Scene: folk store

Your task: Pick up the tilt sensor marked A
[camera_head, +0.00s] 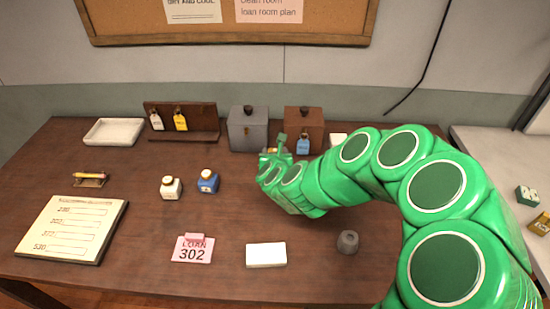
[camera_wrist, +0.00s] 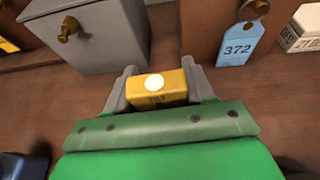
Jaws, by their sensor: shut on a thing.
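I cannot tell whether the block touches the table. In the head view only a bit of yellow shows by the fingers.
A grey lidded box (camera_head: 248,129) and a brown one (camera_head: 304,124) with blue tag 372 (camera_wrist: 238,48) stand close behind. A pink LOAN 302 card (camera_head: 193,249) and a white block (camera_head: 266,255) lie in front.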

